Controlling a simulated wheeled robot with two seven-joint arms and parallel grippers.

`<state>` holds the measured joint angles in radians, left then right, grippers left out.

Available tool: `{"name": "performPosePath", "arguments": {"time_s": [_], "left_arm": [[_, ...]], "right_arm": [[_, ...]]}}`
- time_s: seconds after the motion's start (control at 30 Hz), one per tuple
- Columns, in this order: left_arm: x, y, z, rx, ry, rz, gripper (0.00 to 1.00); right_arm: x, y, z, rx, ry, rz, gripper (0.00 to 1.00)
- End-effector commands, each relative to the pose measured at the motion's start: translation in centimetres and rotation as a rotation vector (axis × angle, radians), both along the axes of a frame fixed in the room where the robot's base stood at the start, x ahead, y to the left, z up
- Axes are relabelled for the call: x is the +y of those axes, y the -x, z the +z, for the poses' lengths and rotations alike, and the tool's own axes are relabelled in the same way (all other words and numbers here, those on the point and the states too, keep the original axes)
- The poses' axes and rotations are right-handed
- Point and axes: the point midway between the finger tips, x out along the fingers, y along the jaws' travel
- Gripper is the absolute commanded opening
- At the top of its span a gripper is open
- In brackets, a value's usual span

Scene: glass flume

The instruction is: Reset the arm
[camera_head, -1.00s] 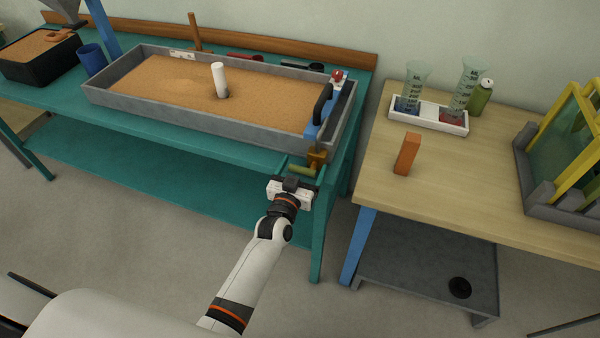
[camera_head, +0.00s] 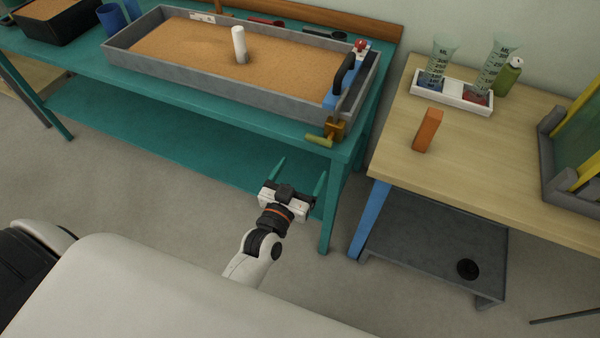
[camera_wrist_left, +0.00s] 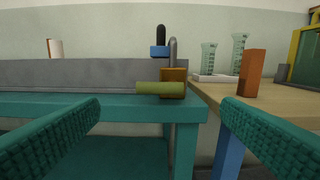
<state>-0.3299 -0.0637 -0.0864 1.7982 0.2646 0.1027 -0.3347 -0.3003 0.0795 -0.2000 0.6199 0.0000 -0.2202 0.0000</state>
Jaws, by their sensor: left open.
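My left gripper (camera_head: 300,176) is open and empty, its two teal fingers spread apart. It hangs in front of the teal bench (camera_head: 203,119), below the level of its top. In the left wrist view the fingers (camera_wrist_left: 160,130) frame the bench corner. A brass valve with a yellow-green handle (camera_head: 322,139) sits at the front right corner of the sand flume (camera_head: 210,92), beyond the fingers and apart from them. The valve also shows in the left wrist view (camera_wrist_left: 162,88). My right gripper is not in view.
A wooden table (camera_head: 480,160) at the right holds an orange block (camera_head: 427,130), a white tray (camera_head: 452,101) with two graduated cylinders, and a green bottle (camera_head: 508,76). A grey low shelf (camera_head: 430,245) stands under it. Open floor lies around my arm.

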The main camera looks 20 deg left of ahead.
Motion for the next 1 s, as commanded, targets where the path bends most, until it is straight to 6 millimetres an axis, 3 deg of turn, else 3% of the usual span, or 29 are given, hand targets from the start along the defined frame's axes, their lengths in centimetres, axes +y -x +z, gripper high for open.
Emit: {"name": "performPosePath", "arguments": {"time_s": [0.37, 0.47, 0.57, 0.67, 0.77, 0.87, 1.0], "left_arm": [[0.0, 0.0, -0.2, 0.004, 0.000, -0.001, 0.87], [-0.3, 0.2, -2.1, 0.048, -0.006, -0.013, 0.87], [-0.9, 1.1, -6.8, 0.154, -0.013, -0.039, 0.87], [-1.5, 3.2, -13.6, 0.316, -0.029, -0.075, 0.87], [-1.7, 6.6, -20.6, 0.494, -0.049, -0.108, 0.87], [-1.4, 11.0, -26.9, 0.670, -0.070, -0.133, 0.87], [-0.1, 18.5, -34.5, 0.916, -0.106, -0.155, 0.87]], "right_arm": [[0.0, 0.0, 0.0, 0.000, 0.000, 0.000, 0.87], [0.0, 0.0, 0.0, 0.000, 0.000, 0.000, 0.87], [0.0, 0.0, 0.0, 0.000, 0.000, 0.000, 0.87], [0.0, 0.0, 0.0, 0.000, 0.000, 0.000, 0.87], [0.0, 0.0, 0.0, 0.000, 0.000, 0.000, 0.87], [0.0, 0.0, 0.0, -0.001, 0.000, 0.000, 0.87], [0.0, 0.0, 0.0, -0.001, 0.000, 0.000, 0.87]]}}
